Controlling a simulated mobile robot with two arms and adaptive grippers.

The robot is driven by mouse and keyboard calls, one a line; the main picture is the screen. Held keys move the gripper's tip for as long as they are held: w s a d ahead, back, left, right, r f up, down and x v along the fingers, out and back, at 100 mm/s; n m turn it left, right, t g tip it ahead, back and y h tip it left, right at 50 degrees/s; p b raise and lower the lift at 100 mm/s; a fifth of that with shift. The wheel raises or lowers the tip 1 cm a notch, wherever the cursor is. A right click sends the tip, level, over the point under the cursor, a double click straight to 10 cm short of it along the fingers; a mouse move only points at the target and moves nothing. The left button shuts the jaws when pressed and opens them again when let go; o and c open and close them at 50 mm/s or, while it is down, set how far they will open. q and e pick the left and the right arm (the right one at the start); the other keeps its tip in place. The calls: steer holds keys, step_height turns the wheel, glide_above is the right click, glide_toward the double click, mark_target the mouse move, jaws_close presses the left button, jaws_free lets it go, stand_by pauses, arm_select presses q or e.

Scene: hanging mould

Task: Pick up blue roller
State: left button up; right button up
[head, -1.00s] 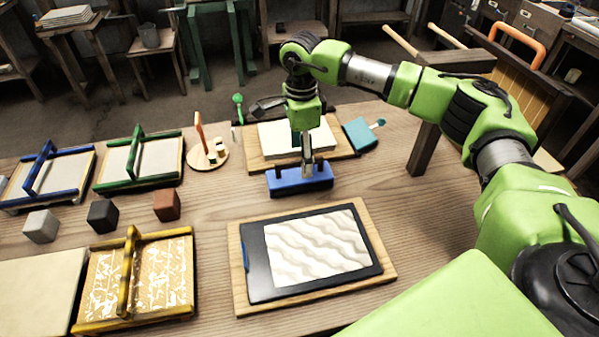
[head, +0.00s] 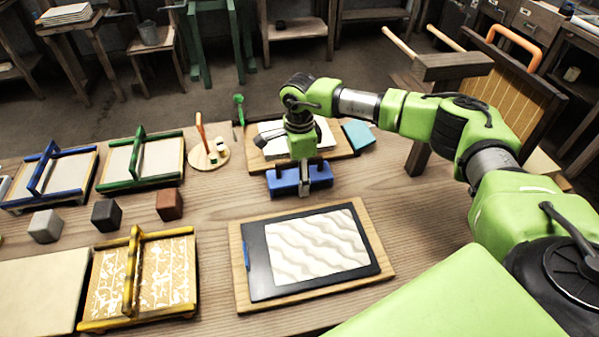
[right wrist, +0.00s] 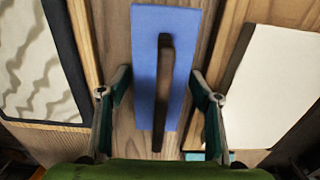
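The blue roller (head: 285,183) lies on the wooden table in front of the far board. It looks like a long flat blue block with a dark bar handle on top. In the right wrist view the blue roller (right wrist: 147,40) runs up the picture, its handle along the middle. My right gripper (head: 304,184) points down over its middle. In the right wrist view my right gripper (right wrist: 160,80) is open, with one finger on each side of the block. I cannot tell whether the fingers touch it. My left gripper is not in view.
A dark-framed wavy sheet (head: 318,243) lies on a board (head: 238,280) nearer me. A board with white paper (head: 341,148) lies just behind. Framed screens (head: 150,158) and small coloured blocks (head: 169,204) are at left. A wooden post (head: 417,160) stands at right.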

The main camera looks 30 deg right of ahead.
steer(key=c, duration=0.6)
